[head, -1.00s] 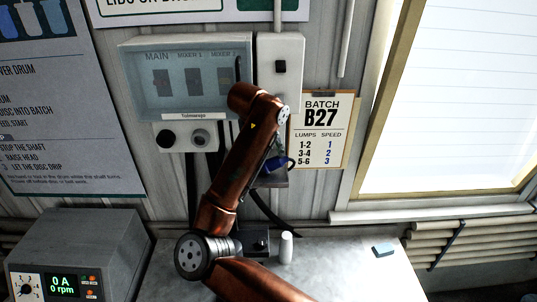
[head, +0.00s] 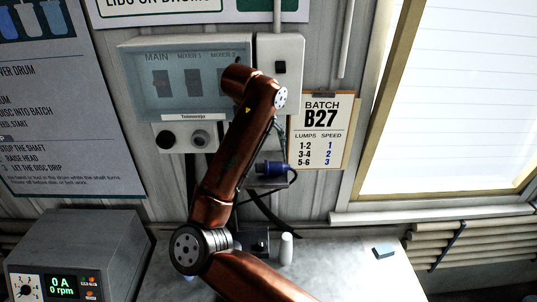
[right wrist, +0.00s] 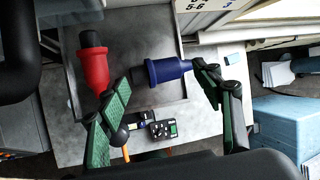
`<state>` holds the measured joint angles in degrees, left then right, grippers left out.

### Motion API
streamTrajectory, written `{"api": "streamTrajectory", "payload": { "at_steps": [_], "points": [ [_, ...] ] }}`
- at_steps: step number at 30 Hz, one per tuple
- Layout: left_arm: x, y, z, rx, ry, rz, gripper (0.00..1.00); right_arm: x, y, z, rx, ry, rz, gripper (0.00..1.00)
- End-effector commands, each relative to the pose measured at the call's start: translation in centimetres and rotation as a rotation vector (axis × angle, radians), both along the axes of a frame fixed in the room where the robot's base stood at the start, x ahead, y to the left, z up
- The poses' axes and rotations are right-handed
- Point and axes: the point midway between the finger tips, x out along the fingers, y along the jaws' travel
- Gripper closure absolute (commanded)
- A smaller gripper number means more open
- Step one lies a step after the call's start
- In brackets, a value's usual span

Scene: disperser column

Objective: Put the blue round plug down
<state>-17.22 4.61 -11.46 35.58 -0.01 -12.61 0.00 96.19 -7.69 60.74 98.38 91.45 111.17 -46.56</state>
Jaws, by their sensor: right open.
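The blue round plug (head: 272,168) lies on its side on a small dark shelf (head: 268,184) below the grey switch box. The head view mostly hides this gripper behind my copper arm. My left gripper is out of view.
A control unit (head: 75,240) is at left.

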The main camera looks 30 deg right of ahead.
Motion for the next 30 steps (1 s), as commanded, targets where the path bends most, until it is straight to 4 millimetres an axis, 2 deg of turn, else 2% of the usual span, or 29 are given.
{"api": "streamTrajectory", "payload": {
  "at_steps": [1,6,12,30],
  "points": [
    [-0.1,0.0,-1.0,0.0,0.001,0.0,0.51,-0.3,0.5,1.0,-0.002,-0.006,0.002,0.4],
    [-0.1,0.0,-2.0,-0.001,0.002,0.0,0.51,-1.1,1.8,4.2,-0.002,-0.003,0.001,0.4],
    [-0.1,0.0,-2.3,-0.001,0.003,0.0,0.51,-1.7,2.7,6.4,-0.001,-0.002,0.0,0.4],
    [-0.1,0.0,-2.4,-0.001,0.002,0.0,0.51,-1.9,2.9,7.0,-0.001,-0.001,-0.001,0.4]
  ]
}}
